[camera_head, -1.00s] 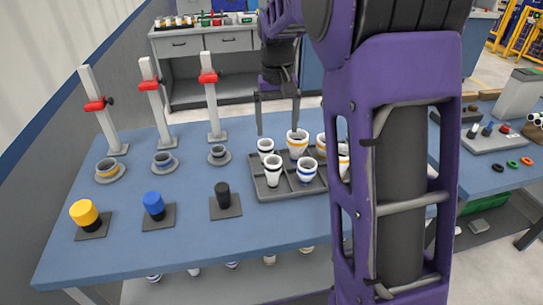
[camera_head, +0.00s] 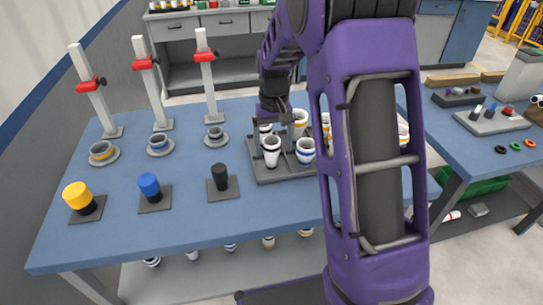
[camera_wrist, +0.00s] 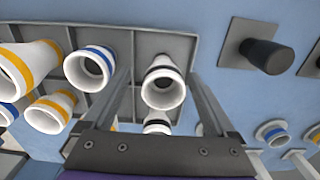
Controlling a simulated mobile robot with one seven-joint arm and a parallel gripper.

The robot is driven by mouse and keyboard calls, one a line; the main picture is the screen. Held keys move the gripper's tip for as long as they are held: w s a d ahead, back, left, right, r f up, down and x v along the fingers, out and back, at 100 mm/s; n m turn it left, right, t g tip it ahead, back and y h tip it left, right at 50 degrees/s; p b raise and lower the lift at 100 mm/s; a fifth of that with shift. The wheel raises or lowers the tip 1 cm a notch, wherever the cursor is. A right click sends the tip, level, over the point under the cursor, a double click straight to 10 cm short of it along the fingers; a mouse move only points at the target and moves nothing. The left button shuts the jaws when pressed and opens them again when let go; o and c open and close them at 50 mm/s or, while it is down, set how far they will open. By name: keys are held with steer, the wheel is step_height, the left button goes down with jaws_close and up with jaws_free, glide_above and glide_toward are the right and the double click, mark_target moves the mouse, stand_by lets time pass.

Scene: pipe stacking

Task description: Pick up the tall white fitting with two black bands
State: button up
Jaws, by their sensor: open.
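A tall white fitting with black bands (camera_head: 271,152) stands upright at the front left of the grey tray (camera_head: 284,174). It also shows in the wrist view (camera_wrist: 162,86), wide mouth towards the camera. My gripper (camera_head: 274,135) is over the tray's left end, and in the wrist view (camera_wrist: 160,100) its two fingers are apart on either side of this fitting. I cannot tell whether they touch it. A second white fitting with a black band (camera_wrist: 157,123) stands behind it, partly hidden by my gripper.
A blue-banded fitting (camera_head: 305,150) stands close to the right in the tray, with orange-banded ones beyond (camera_wrist: 50,110). A black plug on a plate (camera_head: 220,178) is to the left. Red-clamped posts (camera_head: 204,75) stand at the back. My arm hides the tray's right part.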

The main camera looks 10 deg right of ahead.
mark_target(271, 156)
steer(key=f, duration=0.3)
steer(key=f+b, duration=0.1)
steer(key=shift+w+a+f, duration=0.25)
steer(key=shift+f, duration=0.15)
steer(key=shift+c, duration=0.3)
jaws_close()
